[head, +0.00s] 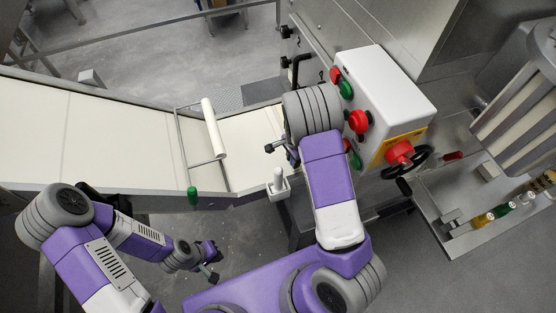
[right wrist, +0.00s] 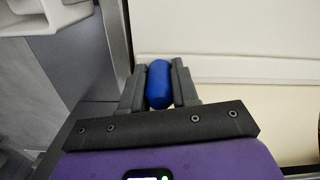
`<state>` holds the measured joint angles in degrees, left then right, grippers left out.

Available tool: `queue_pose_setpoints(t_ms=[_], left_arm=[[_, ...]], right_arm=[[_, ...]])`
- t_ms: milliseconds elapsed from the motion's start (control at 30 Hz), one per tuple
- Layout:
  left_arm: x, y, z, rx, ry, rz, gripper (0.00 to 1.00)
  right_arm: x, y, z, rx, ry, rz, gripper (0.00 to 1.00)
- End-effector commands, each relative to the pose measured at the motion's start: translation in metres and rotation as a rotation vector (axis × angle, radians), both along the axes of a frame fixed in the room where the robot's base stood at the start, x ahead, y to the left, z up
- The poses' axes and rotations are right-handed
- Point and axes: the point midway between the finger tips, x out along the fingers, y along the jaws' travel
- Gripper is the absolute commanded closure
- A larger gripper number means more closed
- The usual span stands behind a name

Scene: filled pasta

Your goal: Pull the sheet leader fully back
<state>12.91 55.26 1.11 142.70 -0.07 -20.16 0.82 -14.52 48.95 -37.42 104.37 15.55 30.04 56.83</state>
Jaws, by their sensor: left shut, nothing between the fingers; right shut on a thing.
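My right gripper (right wrist: 159,88) is shut on a blue cylindrical grip (right wrist: 159,84) in the right wrist view, which I take to be the sheet leader's handle. A pale flat surface lies just beyond it. In the head view my right gripper (head: 281,150) is over the right end of the cream belt (head: 75,125), beside the machine; the blue grip is hidden there. My left gripper (head: 210,263) is shut and empty, below the belt's front edge and over the floor.
A white roller (head: 213,128) on a metal frame crosses the belt. A green knob (head: 193,196) and a white-handled lever (head: 278,180) stand along the front edge. A white control box (head: 390,90) with red and green buttons is at right. Small bottles (head: 502,210) stand on the right-hand shelf.

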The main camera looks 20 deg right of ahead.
Motion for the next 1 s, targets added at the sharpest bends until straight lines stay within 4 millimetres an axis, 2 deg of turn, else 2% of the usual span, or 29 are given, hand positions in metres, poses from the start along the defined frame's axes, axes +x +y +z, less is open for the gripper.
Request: queue_pose_setpoints(t_ms=[267, 300, 433, 467, 767, 867, 1000], left_arm=[[0.000, 0.000, 0.000, 0.000, 0.000, -0.001, 1.00], [0.000, 0.000, 0.000, 0.000, 0.000, -0.001, 1.00], [0.000, 0.000, 0.000, 0.000, 0.000, -0.001, 1.00], [0.000, 0.000, 0.000, 0.000, 0.000, -0.001, 1.00], [0.000, 0.000, 0.001, 0.000, 0.000, -0.001, 1.00], [0.000, 0.000, 0.004, 0.000, 0.000, -0.001, 1.00], [0.000, 0.000, 0.011, 0.000, 0.000, -0.001, 1.00]], right_arm=[[-0.001, -0.004, 0.000, -0.002, -0.001, -0.005, 1.00], [-0.001, -0.004, 0.000, -0.002, -0.001, -0.005, 0.67], [0.000, -0.003, 0.000, -0.002, 0.000, -0.003, 0.47], [0.000, -0.003, 0.000, -0.002, 0.000, -0.003, 0.45], [0.000, -0.003, 0.002, -0.002, 0.000, -0.002, 0.45], [0.000, -0.003, 0.008, -0.002, -0.001, -0.001, 0.45], [0.000, -0.002, 0.027, -0.002, -0.003, -0.001, 0.45]])
